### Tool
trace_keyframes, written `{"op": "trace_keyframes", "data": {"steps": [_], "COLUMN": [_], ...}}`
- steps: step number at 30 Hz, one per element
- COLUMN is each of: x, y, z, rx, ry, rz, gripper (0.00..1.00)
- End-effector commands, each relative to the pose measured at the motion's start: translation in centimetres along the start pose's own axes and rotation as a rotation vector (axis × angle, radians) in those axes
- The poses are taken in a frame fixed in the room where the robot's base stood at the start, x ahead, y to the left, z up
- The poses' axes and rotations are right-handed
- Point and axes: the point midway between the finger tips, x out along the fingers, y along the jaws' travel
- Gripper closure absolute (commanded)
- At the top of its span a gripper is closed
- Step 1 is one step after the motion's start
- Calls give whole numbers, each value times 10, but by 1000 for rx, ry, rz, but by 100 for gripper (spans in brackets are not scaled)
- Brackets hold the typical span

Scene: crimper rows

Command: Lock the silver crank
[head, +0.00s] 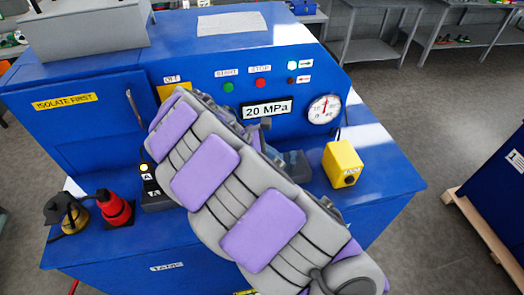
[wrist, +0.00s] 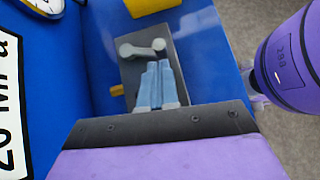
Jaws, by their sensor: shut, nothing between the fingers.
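The silver crank (wrist: 142,50) shows in the wrist view as a short bar with rounded ends, lying across a grey box-like mount (wrist: 183,70). My gripper (wrist: 158,66) has two light blue fingers pressed together with nothing between them. Its tips are just short of the crank's right end; I cannot tell whether they touch it. In the head view my arm covers the crank, and only part of the grey mount (head: 296,165) shows beside it.
A yellow box (head: 344,164) stands right of the mount. The blue panel behind carries a gauge (head: 324,110), a 20 MPa sign (head: 267,108) and buttons. A red cone-shaped object (head: 115,208) and a padlock-like brass item (head: 75,217) stand at the left. The bench's front right is clear.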

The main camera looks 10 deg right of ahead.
Motion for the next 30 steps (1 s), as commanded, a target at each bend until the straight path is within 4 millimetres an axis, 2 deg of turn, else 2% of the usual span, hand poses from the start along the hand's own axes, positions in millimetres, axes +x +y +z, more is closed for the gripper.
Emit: {"op": "trace_keyframes", "data": {"steps": [3, 7, 30], "x": [14, 21, 24], "y": [0, 1, -2], "z": [0, -1, 2], "rx": [1, 0, -39], "ry": [1, 1, 1], "rz": [1, 2, 42], "gripper": [100, 100, 100]}}
